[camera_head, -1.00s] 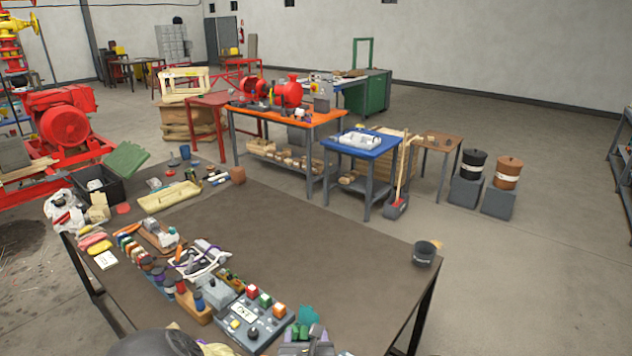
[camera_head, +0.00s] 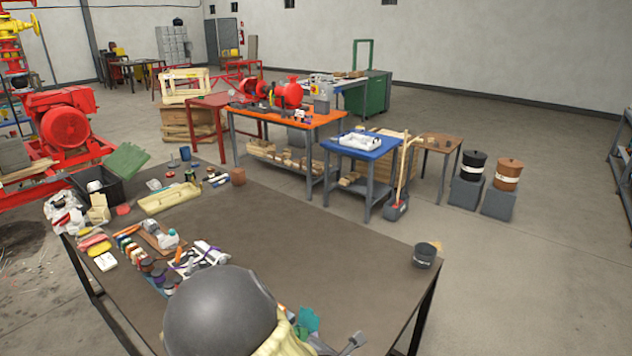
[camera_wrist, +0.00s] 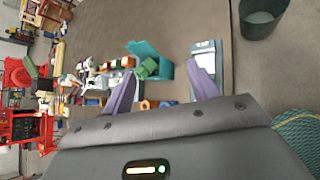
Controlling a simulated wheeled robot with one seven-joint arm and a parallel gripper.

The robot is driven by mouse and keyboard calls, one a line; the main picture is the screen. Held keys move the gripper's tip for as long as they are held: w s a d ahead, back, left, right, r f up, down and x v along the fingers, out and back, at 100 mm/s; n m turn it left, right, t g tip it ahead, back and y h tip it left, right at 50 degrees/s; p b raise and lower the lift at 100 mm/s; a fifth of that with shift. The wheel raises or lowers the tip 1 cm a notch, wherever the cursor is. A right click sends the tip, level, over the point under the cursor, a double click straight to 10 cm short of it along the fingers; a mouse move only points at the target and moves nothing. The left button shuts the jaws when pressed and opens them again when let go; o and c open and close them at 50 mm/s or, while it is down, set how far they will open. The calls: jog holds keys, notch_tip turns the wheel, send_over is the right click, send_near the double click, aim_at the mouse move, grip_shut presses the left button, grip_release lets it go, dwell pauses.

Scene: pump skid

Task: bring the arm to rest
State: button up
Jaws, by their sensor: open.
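My gripper (camera_wrist: 160,82) is open in the wrist view, its two purple-grey fingers spread apart with nothing held between them. Beyond the fingers is a teal open box (camera_wrist: 148,58), and a grey and white flat item (camera_wrist: 207,55) shows behind the right finger. In the head view, a dark rounded part of my arm (camera_head: 220,312) stands over the front of the brown worktable (camera_head: 330,255). It hides the button box and nearby items. The gripper itself is mostly hidden there by the arm and the frame edge.
A yellow tray (camera_head: 168,198) and a black bin (camera_head: 95,185) sit at the back left. The table's middle right is bare. A blue-topped cart (camera_head: 365,150) stands beyond.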

jog(key=s+d+r+m+g, duration=0.4)
jog(key=s+d+m, duration=0.2)
jog(key=m, duration=0.8)
jog(key=s+d+r+m+g+y, duration=0.1)
jog(key=s+d+r+m+g, duration=0.3)
jog(key=m, duration=1)
jog(key=s+d+r, duration=0.1)
jog(key=s+d, duration=0.1)
jog(key=shift+d+m, duration=0.3)
jog(key=shift+d, duration=0.05)
jog(key=shift+o, duration=0.2)
